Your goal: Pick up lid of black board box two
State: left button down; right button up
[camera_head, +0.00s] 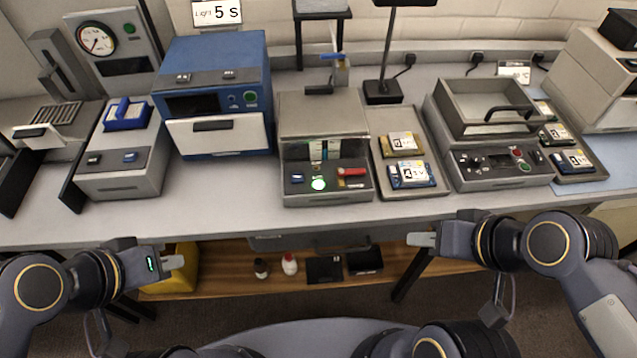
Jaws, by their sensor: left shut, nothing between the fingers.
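Two black boxes sit on the wooden shelf under the bench: a flat dark one (324,270) and another (365,262) just right of it. No number is readable on either, so I cannot tell which is box two, or make out its lid clearly. My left gripper (175,261) is shut and empty, in front of the bench at the left, well apart from the boxes. My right gripper (421,239) looks shut and empty in front of the bench edge, right of the boxes and apart from them.
The bench (230,208) carries a blue oven (215,90), a grey lidded machine (322,115), and a tray (410,192) with labelled boards.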

aim_at(324, 269)
jog(key=k+l, duration=0.35)
jog(key=j+z, duration=0.1)
jog(key=j, duration=0.8)
jog(key=k+j+z, duration=0.1)
jog(key=j, duration=0.8)
jog(key=k, duration=0.05)
